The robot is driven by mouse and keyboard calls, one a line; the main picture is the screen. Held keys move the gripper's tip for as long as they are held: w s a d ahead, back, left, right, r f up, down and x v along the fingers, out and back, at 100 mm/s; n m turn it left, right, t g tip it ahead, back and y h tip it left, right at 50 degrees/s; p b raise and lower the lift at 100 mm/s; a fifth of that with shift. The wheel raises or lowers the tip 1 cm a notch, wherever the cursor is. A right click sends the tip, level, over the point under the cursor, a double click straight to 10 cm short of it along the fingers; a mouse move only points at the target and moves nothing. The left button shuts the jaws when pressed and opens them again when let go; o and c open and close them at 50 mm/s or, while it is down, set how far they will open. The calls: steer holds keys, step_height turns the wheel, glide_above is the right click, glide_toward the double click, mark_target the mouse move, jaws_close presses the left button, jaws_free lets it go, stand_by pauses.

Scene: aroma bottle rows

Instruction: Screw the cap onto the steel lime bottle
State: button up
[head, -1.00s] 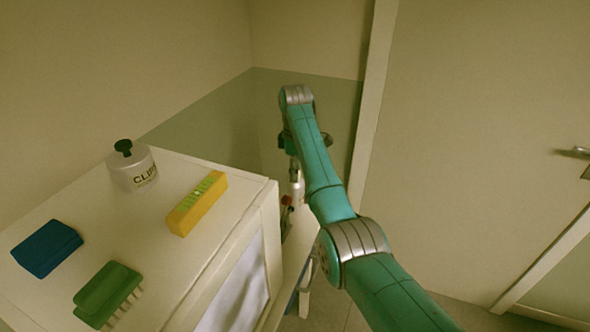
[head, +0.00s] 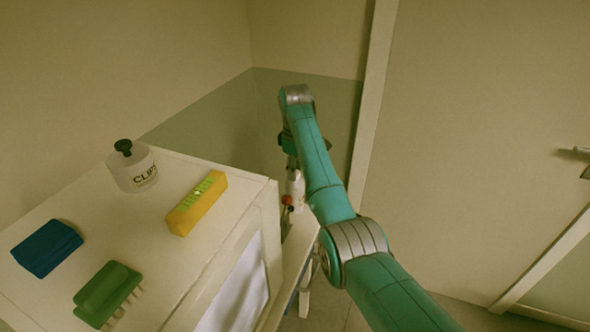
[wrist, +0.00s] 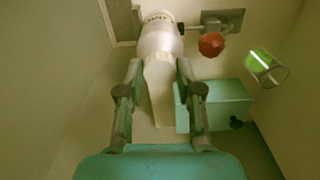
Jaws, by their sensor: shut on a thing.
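The pale steel bottle (head: 296,186) stands upright below my gripper in the head view, partly behind my arm. In the wrist view the bottle (wrist: 160,26) is at the top centre, with dark lettering partly cut off. A pale tapered piece, which looks like the cap (wrist: 161,88), is in line with the bottle's near end, between my fingers. My gripper (wrist: 160,68) is shut on it, one finger on each side. In the head view my gripper (head: 305,146) is mostly hidden by my arm. The joint between cap and bottle is not clear; I cannot tell how far they are threaded.
A red knob (wrist: 211,44) on a dark fixture (wrist: 222,17) is close beside the bottle. A green-marked glass (wrist: 266,66) and a teal box (wrist: 222,100) are to the right. A white cabinet (head: 150,275) carrying several items stands left; a door (head: 490,130) is right.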

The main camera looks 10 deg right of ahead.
steer(key=m, duration=0.7)
steer(key=shift+m, duration=0.4)
steer(key=m, duration=0.6)
steer(key=shift+m, duration=0.4)
jaws_close()
steer(key=o, duration=1)
jaws_free()
steer(key=shift+o, duration=0.2)
